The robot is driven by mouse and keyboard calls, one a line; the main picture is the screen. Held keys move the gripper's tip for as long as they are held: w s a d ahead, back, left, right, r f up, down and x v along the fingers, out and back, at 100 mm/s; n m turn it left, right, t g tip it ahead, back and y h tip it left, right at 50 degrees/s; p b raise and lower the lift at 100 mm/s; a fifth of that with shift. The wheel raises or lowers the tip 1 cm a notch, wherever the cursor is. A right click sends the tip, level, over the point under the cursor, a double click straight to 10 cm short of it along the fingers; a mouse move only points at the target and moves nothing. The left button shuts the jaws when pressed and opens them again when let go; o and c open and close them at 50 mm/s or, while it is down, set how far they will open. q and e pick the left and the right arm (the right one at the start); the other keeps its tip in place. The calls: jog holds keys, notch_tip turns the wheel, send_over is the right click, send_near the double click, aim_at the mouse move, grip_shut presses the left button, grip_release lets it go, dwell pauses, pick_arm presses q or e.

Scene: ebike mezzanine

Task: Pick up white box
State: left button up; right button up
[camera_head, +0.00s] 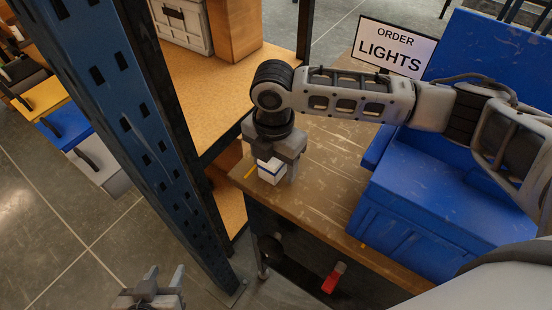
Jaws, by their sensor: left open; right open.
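The white box (271,171) is small, with a blue band, and sits near the left front corner of the wooden table (327,192). My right gripper (277,168) points down over the box, with its fingers around the box's sides. It is open, and whether the fingers touch the box cannot be told. The gripper's body hides part of the box's top. My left gripper (152,292) is at the bottom left edge of the picture, low and away from the table, open and empty.
A blue metal shelf post (125,110) stands left of the table, with wooden shelves behind it. A blue bin (425,215) stands on the table at right. An "ORDER LIGHTS" sign (394,47) is behind. A red-handled object (334,277) is below the table edge.

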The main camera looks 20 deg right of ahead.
jog(key=c, duration=1.1)
